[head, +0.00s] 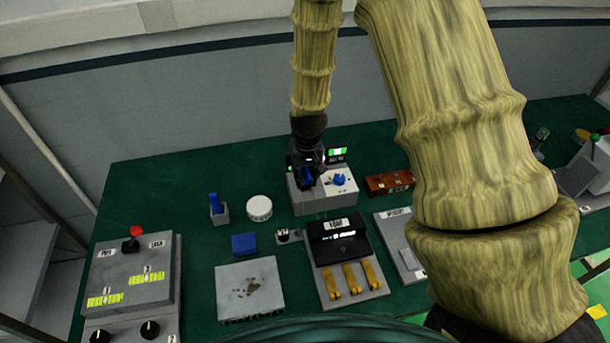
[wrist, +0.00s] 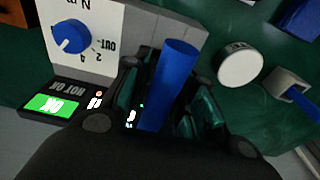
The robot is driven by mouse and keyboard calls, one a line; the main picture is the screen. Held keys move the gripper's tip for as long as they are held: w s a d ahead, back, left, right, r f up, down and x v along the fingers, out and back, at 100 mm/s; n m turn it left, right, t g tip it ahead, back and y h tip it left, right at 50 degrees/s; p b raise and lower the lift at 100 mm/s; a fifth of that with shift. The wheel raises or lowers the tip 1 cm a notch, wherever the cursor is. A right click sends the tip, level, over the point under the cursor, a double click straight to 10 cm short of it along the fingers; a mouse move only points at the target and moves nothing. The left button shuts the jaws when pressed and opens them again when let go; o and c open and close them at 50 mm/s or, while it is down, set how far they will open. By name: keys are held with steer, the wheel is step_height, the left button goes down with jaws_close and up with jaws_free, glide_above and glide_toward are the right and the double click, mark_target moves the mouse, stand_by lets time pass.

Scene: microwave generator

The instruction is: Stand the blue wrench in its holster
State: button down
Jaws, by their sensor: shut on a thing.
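My gripper (head: 308,178) is at the left part of a grey box (head: 322,203), with its fingers pointing down. In the wrist view its jaws (wrist: 165,100) are shut on a blue rod (wrist: 174,65), which also shows as a small blue patch in the head view (head: 309,173). The rod's lower end and any contact with the box are unclear. A second blue piece (head: 214,199) stands upright in a small grey holder (head: 219,215) to the left; the holder is at the right in the wrist view (wrist: 288,84). I cannot tell from shape which blue piece is the wrench.
A white round puck (head: 259,207) lies between box and holder. A blue block (head: 244,243), grey finned plate (head: 250,289) and black-topped unit (head: 338,240) stand nearer. Green table shows between them.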

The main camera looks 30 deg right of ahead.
steer(key=shift+f, duration=0.65)
stand_by(0.8)
steer(key=c, duration=1.1)
jaws_free()
steer(key=r, duration=0.4)
steer(key=s+r, duration=0.1)
steer(key=r, duration=0.6)
steer(key=shift+s+a+r, duration=0.15)
steer(key=shift+s+r, duration=0.1)
steer(key=shift+r, duration=0.15)
